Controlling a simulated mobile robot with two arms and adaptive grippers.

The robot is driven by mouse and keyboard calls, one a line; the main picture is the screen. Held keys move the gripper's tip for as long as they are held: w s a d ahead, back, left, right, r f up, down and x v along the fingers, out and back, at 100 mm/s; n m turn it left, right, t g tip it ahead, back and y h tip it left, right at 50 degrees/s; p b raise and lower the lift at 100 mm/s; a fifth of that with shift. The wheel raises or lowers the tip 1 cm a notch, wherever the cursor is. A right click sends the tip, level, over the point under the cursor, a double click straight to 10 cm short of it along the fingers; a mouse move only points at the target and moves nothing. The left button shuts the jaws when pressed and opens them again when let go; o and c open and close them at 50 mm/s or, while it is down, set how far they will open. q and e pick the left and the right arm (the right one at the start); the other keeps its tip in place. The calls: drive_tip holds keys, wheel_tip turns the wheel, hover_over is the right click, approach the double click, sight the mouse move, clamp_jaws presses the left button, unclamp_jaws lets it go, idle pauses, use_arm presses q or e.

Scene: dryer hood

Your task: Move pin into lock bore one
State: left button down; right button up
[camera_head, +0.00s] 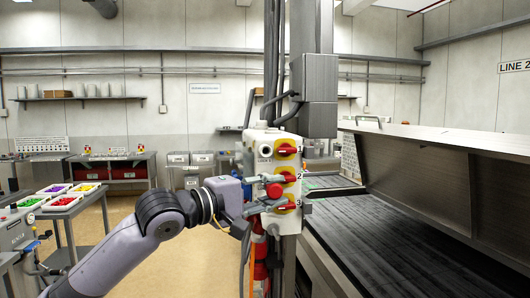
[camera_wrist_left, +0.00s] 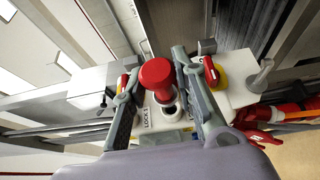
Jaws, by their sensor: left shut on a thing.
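The pin (camera_wrist_left: 157,73) has a round red head and shows between the two fingers of my left gripper (camera_wrist_left: 157,78) in the left wrist view. The gripper is shut on it. Lock bore one (camera_wrist_left: 169,109), a round dark hole in a pale collar, shows just below the red head, next to a "LOCK 1" label. I cannot tell whether the pin's tip touches the bore. In the head view my left gripper (camera_head: 262,192) is at the front of the pale lock box (camera_head: 258,158). My right gripper is out of view.
The lock box carries red-on-yellow rotary switches (camera_head: 287,150), close to the gripper. A grey column (camera_head: 318,70) rises behind it. A raised hood (camera_head: 420,165) and dark conveyor bed (camera_head: 400,240) stand at right. Coloured bins (camera_head: 62,203) sit on a left table.

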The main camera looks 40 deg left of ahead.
use_arm(q)
drive_tip(key=shift+s+d, duration=1)
drive_tip(key=shift+d, duration=0.1)
drive_tip(key=shift+s+f+b, duration=0.15)
drive_tip(key=shift+s+b, duration=0.35)
drive_tip(key=shift+b, duration=0.15)
drive_tip(key=b, duration=0.4)
approach(271, 198)
drive_tip(key=shift+d+r, duration=0.55)
drive_tip(key=shift+d, duration=1.65)
drive_tip(key=shift+w, duration=0.15)
drive_tip(key=shift+r, duration=0.1)
